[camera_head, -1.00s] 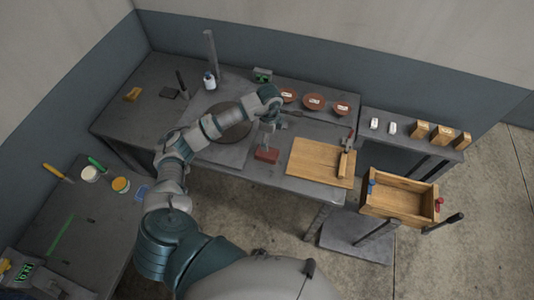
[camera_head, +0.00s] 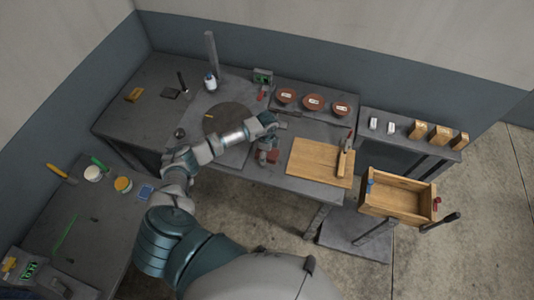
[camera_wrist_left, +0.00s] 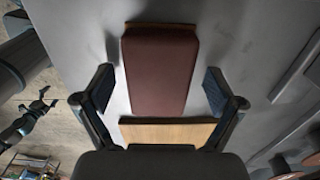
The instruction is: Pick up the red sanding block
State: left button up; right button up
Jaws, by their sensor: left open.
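The red sanding block (camera_head: 274,156) lies on the middle bench, left of the wooden board, partly covered by my left gripper (camera_head: 267,155) in the head view. My left gripper (camera_wrist_left: 160,84) is open, with one finger on each side of the block's near part. Gaps show between both fingers and the block. A small dark jawed shape (camera_wrist_left: 38,112) at the left of the wrist view looks like my right gripper; its opening is unclear.
A wooden board (camera_head: 312,163) with a clamp lies right of the block. A round dark disc (camera_head: 228,118) is to the left. Several reddish bowls (camera_head: 313,102) stand behind. An open wooden box (camera_head: 398,198) is at the right.

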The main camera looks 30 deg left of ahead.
pick_arm(q)
jog(key=c, duration=1.5)
jog(key=shift+o, duration=0.2)
jog(key=shift+r, duration=0.85)
jog(key=shift+s+d+r+b, duration=0.1)
jog(key=shift+s+r+b, duration=0.1)
jog(key=shift+r, duration=0.3)
jog(key=shift+s+d+r+b, duration=0.1)
jog(key=shift+r+b, duration=0.1)
jog(key=shift+r, duration=0.25)
jog(key=s+d+r+b, duration=0.1)
jog(key=s+d, duration=0.6)
jog(key=s, duration=0.6)
jog(key=shift+d+r+b, duration=0.3)
jog(key=shift+d+b, duration=0.05)
jog(key=shift+d, duration=0.05)
jog(key=shift+s, duration=0.1)
jog(key=o, duration=0.8)
jog(key=c, duration=0.5)
